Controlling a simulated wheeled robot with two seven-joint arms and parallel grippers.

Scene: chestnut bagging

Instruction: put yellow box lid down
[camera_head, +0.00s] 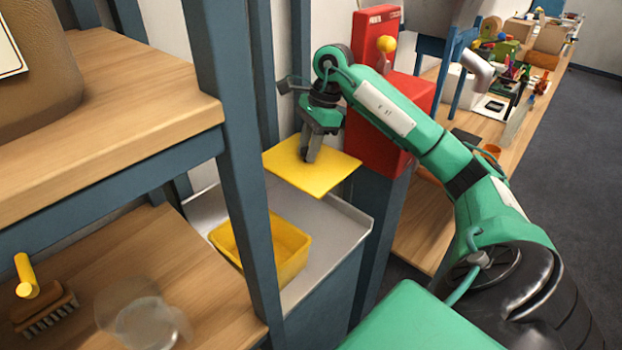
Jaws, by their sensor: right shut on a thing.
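The yellow box lid (328,174) is a flat yellow plate, roughly level, in the middle of the view. My right gripper (311,150) comes down on it from above and is shut on it near its middle; the fingertips are partly hidden. The lid is above and to the right of the open yellow box (288,243), apart from it. The box stands on a grey metal surface (345,222), partly hidden behind a blue shelf post. My left gripper is not in view.
A blue shelf post (243,170) stands just left of the lid. Wooden shelves (110,130) at left hold a brush (45,310) and a clear round container (150,322). A red box-shaped machine (385,125) stands behind my right arm. A cluttered wooden bench (425,225) runs back at right.

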